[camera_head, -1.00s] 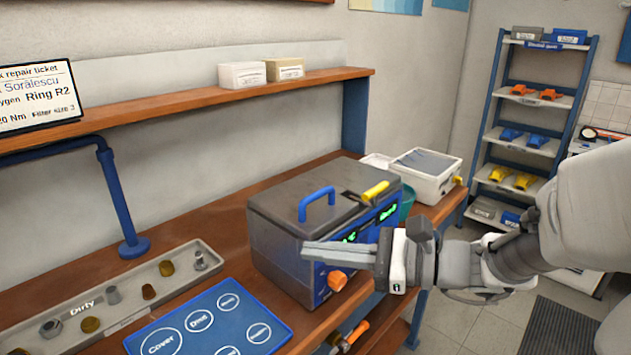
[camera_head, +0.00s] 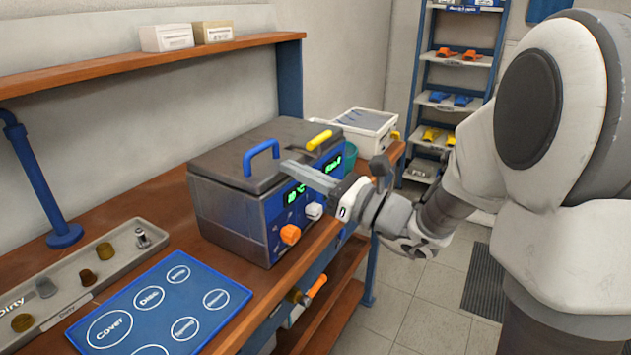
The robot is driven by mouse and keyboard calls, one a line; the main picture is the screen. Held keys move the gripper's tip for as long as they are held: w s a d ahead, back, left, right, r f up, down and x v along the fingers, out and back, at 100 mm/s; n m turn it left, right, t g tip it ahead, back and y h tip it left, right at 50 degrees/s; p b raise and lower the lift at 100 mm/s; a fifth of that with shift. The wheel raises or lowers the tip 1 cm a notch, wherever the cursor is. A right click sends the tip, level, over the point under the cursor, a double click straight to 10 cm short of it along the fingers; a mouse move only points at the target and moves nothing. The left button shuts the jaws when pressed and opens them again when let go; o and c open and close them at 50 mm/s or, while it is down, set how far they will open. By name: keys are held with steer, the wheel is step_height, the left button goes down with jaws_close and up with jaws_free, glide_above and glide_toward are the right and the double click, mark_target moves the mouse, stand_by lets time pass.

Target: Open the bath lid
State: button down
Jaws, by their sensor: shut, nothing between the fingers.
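The bath (camera_head: 230,212) is a grey box with a blue control front, standing on the wooden bench. Its dark grey lid (camera_head: 215,165) lies flat and closed on top. A blue arched handle (camera_head: 262,150) stands on the lid near its front edge. A yellow handle (camera_head: 319,140) sits farther back on the top. My gripper (camera_head: 290,168) is shut and empty. Its fingers point left, near the front top edge of the bath, just right of and a little below the blue handle in the picture. Whether they touch the bath cannot be told.
An orange knob (camera_head: 290,234) and a white knob (camera_head: 314,211) stick out from the bath's front. A blue mat (camera_head: 165,300) and a grey parts tray (camera_head: 85,280) lie at the left. A shelf (camera_head: 150,62) runs above the bench.

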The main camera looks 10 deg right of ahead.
steer(key=shift+x, duration=1.8)
